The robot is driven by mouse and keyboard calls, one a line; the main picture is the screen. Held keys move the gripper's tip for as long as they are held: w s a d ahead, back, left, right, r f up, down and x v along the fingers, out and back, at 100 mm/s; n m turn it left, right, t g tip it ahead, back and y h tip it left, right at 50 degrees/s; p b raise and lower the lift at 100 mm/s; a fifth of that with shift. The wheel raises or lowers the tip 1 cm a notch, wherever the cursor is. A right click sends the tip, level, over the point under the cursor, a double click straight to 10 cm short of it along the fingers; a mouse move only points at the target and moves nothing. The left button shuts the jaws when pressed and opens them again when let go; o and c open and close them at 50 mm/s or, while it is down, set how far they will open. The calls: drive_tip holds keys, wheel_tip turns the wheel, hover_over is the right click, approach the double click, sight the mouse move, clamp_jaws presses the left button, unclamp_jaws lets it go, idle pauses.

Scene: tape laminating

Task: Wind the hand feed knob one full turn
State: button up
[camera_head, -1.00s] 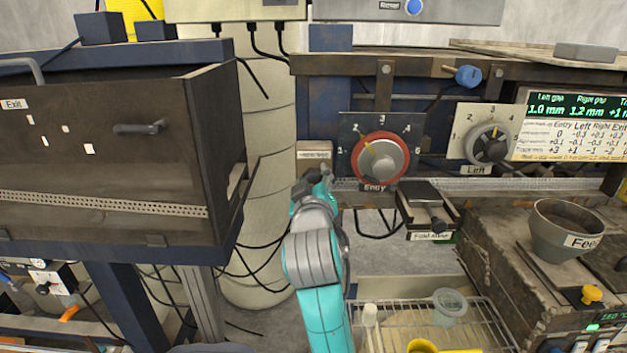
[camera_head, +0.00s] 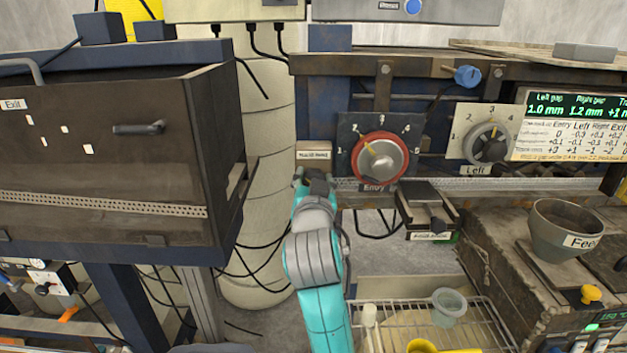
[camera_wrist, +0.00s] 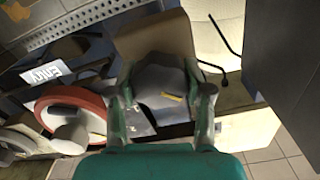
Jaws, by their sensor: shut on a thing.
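The hand feed knob (camera_wrist: 163,88) shows in the wrist view as a grey knob with a yellow mark, between my gripper's fingers. My gripper (camera_wrist: 162,98) is shut on it, one finger on each side. In the head view my gripper (camera_head: 316,182) is just below a small box with a light label (camera_head: 314,155), left of the red-ringed Entry dial. The knob is hidden behind my gripper there, and the label's text is too small to read surely.
The Entry dial (camera_head: 380,158) stands close to the right of my gripper and also shows in the wrist view (camera_wrist: 75,120). The dark Exit cabinet (camera_head: 100,160) is at the left, with a pale column (camera_head: 265,130) between. A wire rack (camera_head: 480,325) lies below right.

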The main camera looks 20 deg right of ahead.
drive_tip(key=m, duration=0.4)
drive_tip(key=shift+m, duration=0.3)
drive_tip(key=m, duration=0.4)
drive_tip(key=shift+f+m, duration=0.1)
drive_tip(key=shift+m, duration=0.2)
drive_tip(key=o, duration=1.2)
drive_tip(key=shift+c, duration=0.2)
drive_tip(key=v, duration=1.2)
